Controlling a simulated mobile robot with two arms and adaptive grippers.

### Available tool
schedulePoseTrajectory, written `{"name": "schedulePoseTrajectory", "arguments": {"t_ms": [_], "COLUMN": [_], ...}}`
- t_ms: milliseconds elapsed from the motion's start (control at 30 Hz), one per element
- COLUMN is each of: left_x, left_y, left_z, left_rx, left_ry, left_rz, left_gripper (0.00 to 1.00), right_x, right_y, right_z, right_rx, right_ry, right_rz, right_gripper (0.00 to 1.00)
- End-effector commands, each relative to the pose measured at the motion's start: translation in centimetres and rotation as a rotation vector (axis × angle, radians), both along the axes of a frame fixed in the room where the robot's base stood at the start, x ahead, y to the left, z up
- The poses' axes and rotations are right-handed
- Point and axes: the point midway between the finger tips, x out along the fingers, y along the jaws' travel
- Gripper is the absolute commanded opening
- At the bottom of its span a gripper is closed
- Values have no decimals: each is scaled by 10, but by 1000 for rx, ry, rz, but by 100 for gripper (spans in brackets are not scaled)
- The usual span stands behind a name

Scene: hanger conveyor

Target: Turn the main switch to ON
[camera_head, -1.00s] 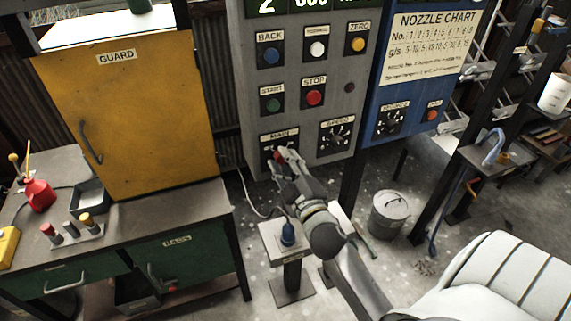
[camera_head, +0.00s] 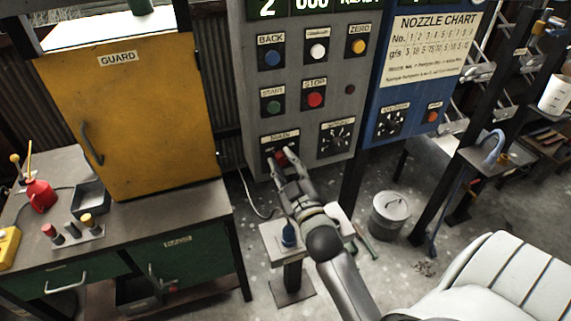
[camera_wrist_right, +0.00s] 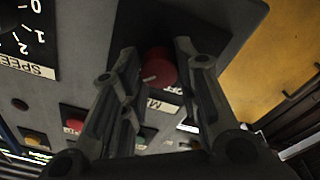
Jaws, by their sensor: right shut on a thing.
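The main switch is a red knob (camera_head: 281,157) on a dark plate, low on the grey control panel (camera_head: 305,120). In the right wrist view the red knob (camera_wrist_right: 159,68) sits between my two fingers, with a pale pointer mark and the word OFF beside it. My right gripper (camera_head: 284,164) reaches up to the panel from below and is shut on the knob. Its fingers also show in the right wrist view (camera_wrist_right: 158,75). Part of the knob and its plate is hidden by the fingers in the head view. My left gripper is not in view.
Above the switch are the START (camera_head: 273,107) and STOP (camera_head: 315,100) buttons. The speed dial (camera_head: 336,137) is just right of it. A blue panel (camera_head: 410,110) adjoins on the right. A yellow guard door (camera_head: 140,130) stands left. A bucket (camera_head: 390,214) is on the floor.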

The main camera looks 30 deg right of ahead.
Motion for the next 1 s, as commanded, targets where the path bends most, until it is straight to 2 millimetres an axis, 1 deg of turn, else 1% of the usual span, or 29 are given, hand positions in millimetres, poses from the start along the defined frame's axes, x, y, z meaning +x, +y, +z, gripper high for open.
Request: {"name": "schedulePoseTrajectory", "arguments": {"t_ms": [167, 200, 367, 633, 767, 867, 1000], "left_x": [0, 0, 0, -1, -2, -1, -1], "left_y": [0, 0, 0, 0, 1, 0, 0], "left_z": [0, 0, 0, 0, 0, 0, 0], "left_rx": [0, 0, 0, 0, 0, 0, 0], "left_ry": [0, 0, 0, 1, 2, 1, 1], "left_rz": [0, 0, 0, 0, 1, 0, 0], "left_gripper": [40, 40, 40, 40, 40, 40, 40], "right_x": [0, 0, 0, 0, -5, -15, -35], "right_y": [1, 1, 0, 0, 1, 4, 9], "right_z": [-1, -1, -1, 0, -1, -3, -5], "right_rx": [4, 4, 2, 1, 1, 2, 2], "right_ry": [0, 0, 1, 0, 1, 2, 3], "right_rz": [1, 1, 0, 1, 0, 1, 0], "right_gripper": [6, 32, 52, 52, 52, 52, 52]}}
